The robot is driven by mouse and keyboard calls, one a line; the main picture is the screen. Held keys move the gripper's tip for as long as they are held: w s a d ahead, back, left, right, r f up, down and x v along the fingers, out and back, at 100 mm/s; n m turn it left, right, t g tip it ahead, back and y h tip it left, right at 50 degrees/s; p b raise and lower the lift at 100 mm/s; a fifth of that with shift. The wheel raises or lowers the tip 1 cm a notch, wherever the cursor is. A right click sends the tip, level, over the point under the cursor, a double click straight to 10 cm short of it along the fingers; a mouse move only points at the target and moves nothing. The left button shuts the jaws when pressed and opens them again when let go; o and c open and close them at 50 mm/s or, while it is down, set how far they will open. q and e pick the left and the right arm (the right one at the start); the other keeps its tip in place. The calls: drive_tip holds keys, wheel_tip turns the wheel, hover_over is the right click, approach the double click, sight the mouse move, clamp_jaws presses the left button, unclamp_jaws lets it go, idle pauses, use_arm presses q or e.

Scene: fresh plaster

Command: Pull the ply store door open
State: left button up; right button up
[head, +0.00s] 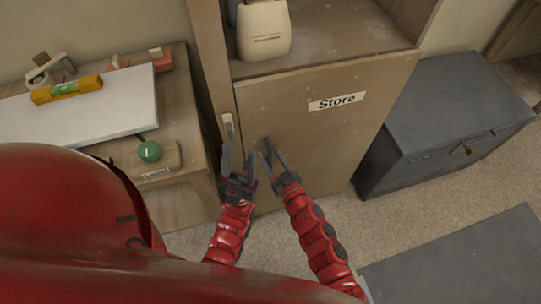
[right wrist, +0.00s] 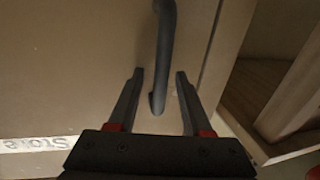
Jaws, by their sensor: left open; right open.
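The store door (head: 310,128) is a brown panel with a white "Store" label (head: 338,102), and it looks closed in its cabinet. My right gripper (head: 264,149) is open in front of the door near its left edge. In the right wrist view a dark bar handle (right wrist: 164,50) stands between the spread fingers of that gripper (right wrist: 158,78), with a gap on both sides. In the head view I cannot make the handle out among the fingers. My left gripper (head: 239,154) is open and empty beside the right one, near the cabinet's left upright.
A bench (head: 185,105) at left carries a white board (head: 85,108), a yellow level (head: 67,90) and a green-knobbed tool (head: 149,152). A pale jug (head: 264,30) stands on the shelf above the door. A grey chest (head: 440,120) stands right; carpet lies in front.

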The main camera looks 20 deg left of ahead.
clamp_jaws()
idle(1.4)
